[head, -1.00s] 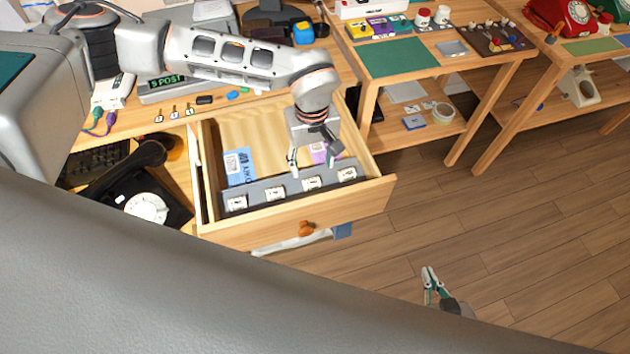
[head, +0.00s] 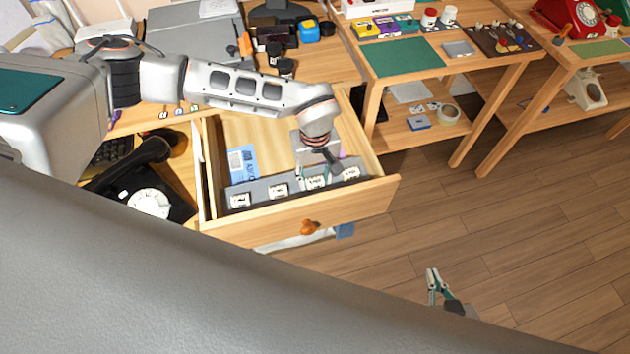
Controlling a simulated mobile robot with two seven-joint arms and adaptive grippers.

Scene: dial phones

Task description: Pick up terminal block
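Several small white terminal blocks sit in a row on a grey rack (head: 260,190) in the open drawer: one at the left (head: 240,200), one beside it (head: 279,191), a third (head: 316,182) and one at the right end (head: 351,173). My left gripper (head: 316,174) points down into the drawer, right at the third block. Its fingers look apart, one to each side of that block; whether they touch it I cannot tell. My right gripper (head: 435,288) is low at the bottom right, over the floor, empty with its fingers slightly apart.
The wooden drawer (head: 340,204) is pulled out, with an orange knob on its front. A blue card (head: 241,163) lies inside at the left, and a purple item is mostly hidden behind my gripper. A black dial phone (head: 150,203) stands left of the drawer. Floor at right is clear.

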